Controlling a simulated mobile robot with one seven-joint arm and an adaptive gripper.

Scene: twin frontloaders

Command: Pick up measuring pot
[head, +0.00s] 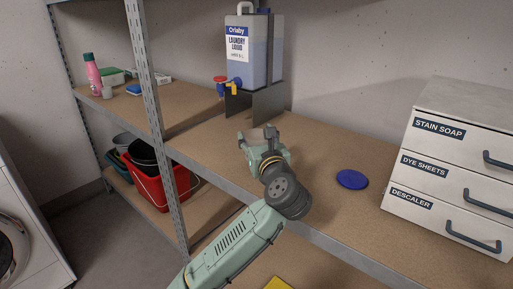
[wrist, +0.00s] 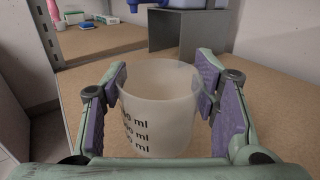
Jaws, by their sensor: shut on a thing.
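The measuring pot (wrist: 160,122) is a translucent whitish cup with black ml markings, upright in the wrist view. My gripper (wrist: 160,100) has its two purple-padded fingers on either side of the pot and is shut on it. In the head view my gripper (head: 264,147) is over the shelf board, in front of the laundry liquid tank, and mostly hides the pot. I cannot tell whether the pot's base touches the board.
The laundry liquid tank (head: 262,50) with its tap stands on a grey stand (head: 270,104) behind. A blue disc (head: 352,179) lies to the right, before a white drawer unit (head: 455,150). A metal post (head: 150,90) stands left. Board between disc and gripper is clear.

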